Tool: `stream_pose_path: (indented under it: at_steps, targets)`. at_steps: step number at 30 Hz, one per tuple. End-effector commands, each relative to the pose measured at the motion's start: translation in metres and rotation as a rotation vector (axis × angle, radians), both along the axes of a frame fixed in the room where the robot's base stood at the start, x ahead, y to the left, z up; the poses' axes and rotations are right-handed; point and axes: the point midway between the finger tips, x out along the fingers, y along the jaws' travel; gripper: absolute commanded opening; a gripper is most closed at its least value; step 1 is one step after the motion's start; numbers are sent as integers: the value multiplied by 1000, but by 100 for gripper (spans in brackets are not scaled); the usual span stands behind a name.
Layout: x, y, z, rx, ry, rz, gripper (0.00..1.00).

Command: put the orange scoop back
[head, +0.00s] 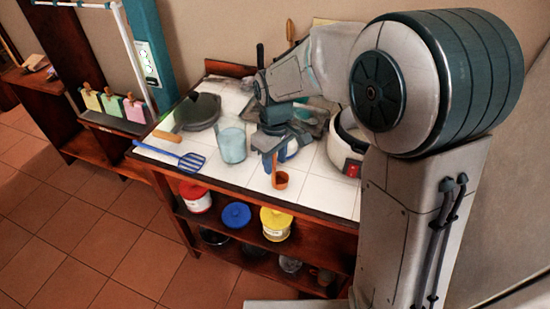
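The orange scoop (280,180) shows in the head view near the front of the white-tiled counter (222,178). Its small cup is low and its thin handle rises upright from it. My gripper (278,152) points down right at the scoop's handle, at the end of my arm, which reaches in from the right. The fingers are small and overlap the handle, so I cannot tell if they are shut on it. I also cannot tell whether the cup touches the tiles.
A blue slotted spatula (191,161), a dark pan (199,111) and a translucent blue jug (232,145) stand left of my gripper. A white cooker (346,148) is close on the right. Several lidded jars, one yellow (275,222), fill the shelf below.

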Motion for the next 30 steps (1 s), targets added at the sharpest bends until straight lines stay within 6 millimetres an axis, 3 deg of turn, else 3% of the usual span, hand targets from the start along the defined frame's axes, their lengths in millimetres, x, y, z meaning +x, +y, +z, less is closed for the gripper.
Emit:
stream_pose_path:
  at_steps: [5, 12, 18, 26, 30]
  targets:
    - [1, 0, 23, 2, -6, 0, 36]
    - [1, 0, 76, 2, -6, 0, 36]
    - [1, 0, 109, 1, -4, 0, 36]
    - [0, 0, 123, 1, -1, 0, 36]
    - [-8, -12, 124, 4, -15, -44, 36]
